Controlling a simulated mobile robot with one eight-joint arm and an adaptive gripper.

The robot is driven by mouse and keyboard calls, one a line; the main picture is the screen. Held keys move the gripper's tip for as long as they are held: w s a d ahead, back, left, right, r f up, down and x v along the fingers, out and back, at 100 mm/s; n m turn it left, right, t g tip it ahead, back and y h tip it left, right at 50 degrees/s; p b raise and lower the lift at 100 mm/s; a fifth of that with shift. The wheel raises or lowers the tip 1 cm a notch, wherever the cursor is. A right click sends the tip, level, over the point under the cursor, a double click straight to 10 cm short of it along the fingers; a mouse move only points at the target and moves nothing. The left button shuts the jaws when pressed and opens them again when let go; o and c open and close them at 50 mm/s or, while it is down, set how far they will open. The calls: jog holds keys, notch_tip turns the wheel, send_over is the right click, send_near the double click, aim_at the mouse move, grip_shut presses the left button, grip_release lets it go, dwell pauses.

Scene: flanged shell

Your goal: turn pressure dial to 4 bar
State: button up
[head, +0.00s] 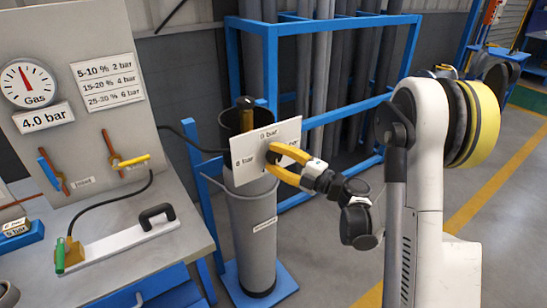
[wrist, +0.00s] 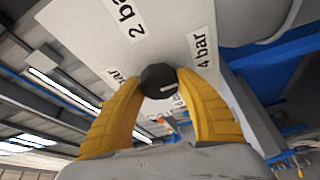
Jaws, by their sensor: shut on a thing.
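The pressure dial is a white square plate (head: 250,160) with a dark knob (wrist: 159,78), mounted on the grey cylinder (head: 252,225). In the head view, "0 bar" is at the plate's top and "6 bar" at its left. The wrist view shows "2 bar" (wrist: 128,14) at the top and "4 bar" (wrist: 203,48) at the right. A pale mark shows on the knob's lower right part; I cannot tell which label it points to. My gripper (head: 279,159) has yellow fingers shut on the knob from both sides, also in the wrist view (wrist: 160,84).
A sloped panel (head: 95,115) at the left carries a gas gauge (head: 27,81), a "4.0 bar" label (head: 44,117) and levers. A bench with a black-handled white bar (head: 125,238) stands below. A blue rack (head: 325,75) of grey pipes is behind. Floor at the right is clear.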

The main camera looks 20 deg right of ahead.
dwell(0.3)
jog(key=o, duration=1.2)
jog(key=v, duration=0.7)
jog(key=shift+s+d, duration=0.15)
jog(key=shift+s, duration=0.05)
